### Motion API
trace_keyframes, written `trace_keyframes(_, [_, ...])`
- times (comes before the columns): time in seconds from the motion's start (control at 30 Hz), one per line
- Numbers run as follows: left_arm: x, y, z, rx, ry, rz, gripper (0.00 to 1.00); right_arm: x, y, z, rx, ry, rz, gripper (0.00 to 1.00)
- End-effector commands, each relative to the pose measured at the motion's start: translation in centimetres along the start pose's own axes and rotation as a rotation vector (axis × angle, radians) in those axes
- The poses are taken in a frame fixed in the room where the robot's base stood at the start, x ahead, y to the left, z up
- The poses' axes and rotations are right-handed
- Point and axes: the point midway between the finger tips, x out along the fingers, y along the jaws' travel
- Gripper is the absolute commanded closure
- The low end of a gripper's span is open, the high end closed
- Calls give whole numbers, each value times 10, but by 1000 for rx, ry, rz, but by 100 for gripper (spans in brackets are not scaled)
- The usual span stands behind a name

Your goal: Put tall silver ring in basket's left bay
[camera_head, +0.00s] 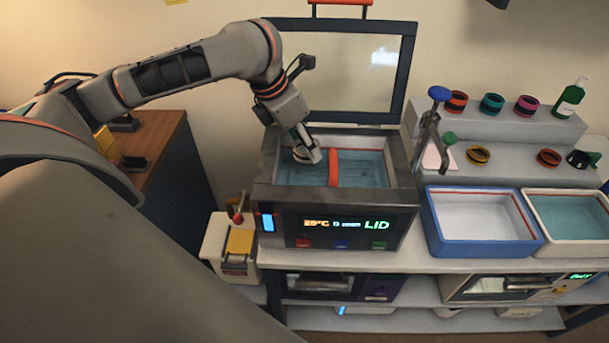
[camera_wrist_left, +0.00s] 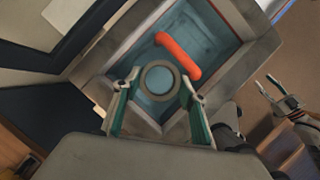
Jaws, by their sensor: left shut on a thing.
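The basket sits in the open tank (camera_head: 267,172), split by its orange handle (camera_head: 333,168). The handle also shows in the wrist view (camera_wrist_left: 180,58). My left gripper (camera_head: 309,152) reaches down over the basket's left bay (camera_head: 296,178). In the wrist view its fingers (camera_wrist_left: 158,98) are shut on a round silver ring (camera_wrist_left: 160,78), seen from above with blue inside. The ring is partly hidden by the fingers in the head view; whether it touches the bay floor cannot be told. My right gripper (camera_wrist_left: 282,98) shows empty with fingers apart at the right of the wrist view.
The tank's lid (camera_head: 345,75) stands open behind. The display (camera_head: 345,224) reads LID. A blue tray (camera_head: 480,245) and a white-rimmed tray (camera_head: 560,248) stand at the right. Several coloured rings sit on the steps behind, beside a clamp stand (camera_head: 428,135) and green bottle (camera_head: 570,100).

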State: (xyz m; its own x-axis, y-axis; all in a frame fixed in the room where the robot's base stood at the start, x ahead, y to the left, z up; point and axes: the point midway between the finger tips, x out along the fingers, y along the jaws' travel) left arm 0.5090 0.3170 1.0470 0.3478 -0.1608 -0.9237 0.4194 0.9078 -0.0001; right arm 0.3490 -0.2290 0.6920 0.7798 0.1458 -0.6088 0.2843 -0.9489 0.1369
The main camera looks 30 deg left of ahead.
Motion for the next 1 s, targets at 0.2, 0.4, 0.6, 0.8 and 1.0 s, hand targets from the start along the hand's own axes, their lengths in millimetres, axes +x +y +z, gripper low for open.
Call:
trace_keyframes(0.2, [45, 0, -19, -2, 2, -1, 79, 4, -9, -2, 7, 13, -11, 60])
trace_keyframes(0.4, [59, 0, -24, -1, 0, 0, 79, 6, -13, -13, 8, 35, -17, 60])
trace_keyframes(0.6, [85, -1, -36, 0, 3, -2, 79, 8, -13, -19, 9, 53, -16, 60])
trace_keyframes(0.8, [98, 0, -40, 0, 0, 0, 79, 8, -17, -19, 6, 57, -25, 60])
trace_keyframes(1.0, [98, 0, -40, 0, -1, 0, 79, 8, -18, -20, 4, 57, -28, 60])
